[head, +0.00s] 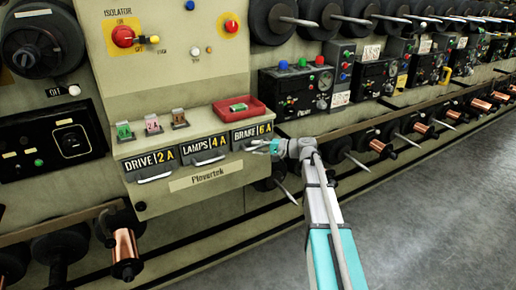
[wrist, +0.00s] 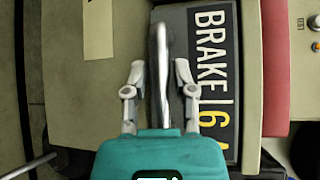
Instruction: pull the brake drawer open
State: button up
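The brake drawer (head: 252,132) is the right one of three small drawers in a beige panel, with a black label reading "BRAKE 6 A". It looks flush with its neighbours. In the wrist view its label (wrist: 212,70) runs up the picture beside the grey bar handle (wrist: 161,60). My gripper (head: 272,146) is at the front of this drawer. In the wrist view my gripper (wrist: 159,75) is open, one finger on each side of the handle. A gap shows on the left of the handle and a smaller one on the right.
The lamps drawer (head: 205,143) and drive drawer (head: 151,159) sit to the left. A red tray (head: 254,112) and several coloured fuses (head: 152,124) are on the ledge above. Spindles with copper spools (head: 381,148) stick out on the right. The grey floor (head: 440,210) is clear.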

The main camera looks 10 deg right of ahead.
grip_shut()
